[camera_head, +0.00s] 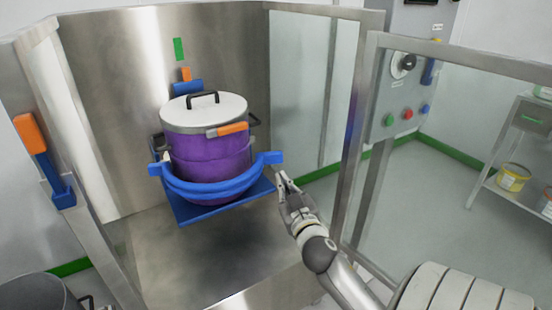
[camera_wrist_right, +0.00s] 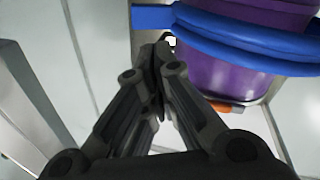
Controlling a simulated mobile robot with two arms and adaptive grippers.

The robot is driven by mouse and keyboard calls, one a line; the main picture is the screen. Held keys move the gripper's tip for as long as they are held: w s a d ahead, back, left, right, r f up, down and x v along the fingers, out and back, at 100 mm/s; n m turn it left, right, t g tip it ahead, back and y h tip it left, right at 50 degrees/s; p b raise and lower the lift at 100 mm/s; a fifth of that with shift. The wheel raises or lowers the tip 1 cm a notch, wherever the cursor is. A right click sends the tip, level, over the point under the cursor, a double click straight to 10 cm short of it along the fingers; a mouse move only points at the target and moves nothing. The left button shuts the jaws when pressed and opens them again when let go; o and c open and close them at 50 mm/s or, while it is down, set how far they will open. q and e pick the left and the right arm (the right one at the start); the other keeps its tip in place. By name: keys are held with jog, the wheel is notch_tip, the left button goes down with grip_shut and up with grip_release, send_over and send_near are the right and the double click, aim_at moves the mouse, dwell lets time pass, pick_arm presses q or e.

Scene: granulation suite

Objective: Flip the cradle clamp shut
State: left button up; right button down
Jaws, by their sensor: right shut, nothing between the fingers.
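A blue cradle clamp (camera_head: 222,191) curves around the front of a purple bowl (camera_head: 207,160) with a pale lid. A tab at its right end (camera_head: 270,157) sticks out. The bowl sits upright over a blue cradle base (camera_head: 195,213). My right gripper (camera_head: 284,180) is shut and empty, just right of and below that tab; I cannot tell if it touches it. In the right wrist view, the shut fingers (camera_wrist_right: 158,50) point toward the blue band (camera_wrist_right: 235,38), with the purple bowl (camera_wrist_right: 220,75) behind. My left gripper is out of view.
An orange-handled lever (camera_head: 28,132) is on the left post. A metal-framed clear panel (camera_head: 365,130) stands close to my right arm. A control box with buttons (camera_head: 407,115) hangs behind it. A grey vessel (camera_head: 38,295) is at the lower left.

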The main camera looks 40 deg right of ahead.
jog(key=s+a+m+g+h, duration=0.1)
jog(key=s+m+g, duration=0.1)
jog(key=m, duration=0.2)
send_near(274, 156)
jog(key=shift+m, duration=0.3)
jog(key=x, duration=0.6)
jog(key=shift+w+d, duration=0.3)
jog(key=shift+w, duration=0.15)
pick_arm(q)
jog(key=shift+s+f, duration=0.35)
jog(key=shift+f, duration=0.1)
pick_arm(e)
jog(key=shift+w+d, duration=0.1)
